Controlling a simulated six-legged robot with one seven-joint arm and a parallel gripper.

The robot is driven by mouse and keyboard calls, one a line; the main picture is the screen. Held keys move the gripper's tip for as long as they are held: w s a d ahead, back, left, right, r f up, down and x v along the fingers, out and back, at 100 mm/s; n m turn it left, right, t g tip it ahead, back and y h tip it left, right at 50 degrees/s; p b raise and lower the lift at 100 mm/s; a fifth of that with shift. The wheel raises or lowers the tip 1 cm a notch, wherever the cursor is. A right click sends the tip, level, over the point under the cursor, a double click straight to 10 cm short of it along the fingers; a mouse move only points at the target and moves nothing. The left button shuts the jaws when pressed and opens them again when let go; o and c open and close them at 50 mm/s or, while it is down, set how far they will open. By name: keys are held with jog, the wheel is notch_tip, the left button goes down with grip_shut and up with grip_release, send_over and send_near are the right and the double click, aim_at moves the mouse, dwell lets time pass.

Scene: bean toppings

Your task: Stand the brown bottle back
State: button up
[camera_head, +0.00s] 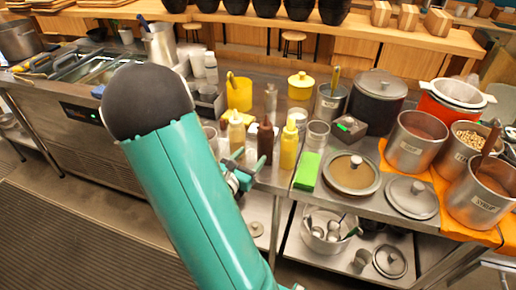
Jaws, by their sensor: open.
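The brown bottle (265,142) stands upright near the front edge of the steel counter. It is between a tan bottle (236,132) on its left and a yellow bottle (289,145) on its right. My gripper (247,163) is at the counter's front edge, just left of and below the brown bottle in the picture. Its jaws are open, with nothing seen between them. I cannot tell whether a finger touches the bottle. My green arm hides part of the counter to the left.
A green sponge-like block (307,171) and a lidded pan (351,174) lie to the right. Large pots (415,141) fill the right side.

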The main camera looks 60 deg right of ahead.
jog(key=shift+a, duration=0.9)
jog(key=w+a+r+m+t+y, duration=0.1)
jog(key=a+r+m+y, duration=0.4)
jog(key=a, duration=0.7)
jog(key=w+a+r+m+t+y, duration=0.1)
jog(key=a+r+m+t+y, duration=0.2)
jog(key=a, duration=0.9)
jog(key=w+a+r+m+t+y, duration=0.1)
jog(key=a+r+m+t+y, duration=0.1)
jog(key=a+r+m+y, duration=0.5)
jog(key=a+m+y, duration=0.2)
jog(key=a, duration=0.4)
jog(key=shift+w+r+m+y, duration=0.2)
jog(key=shift+r+m+y, duration=0.1)
jog(key=shift+r+y, duration=0.1)
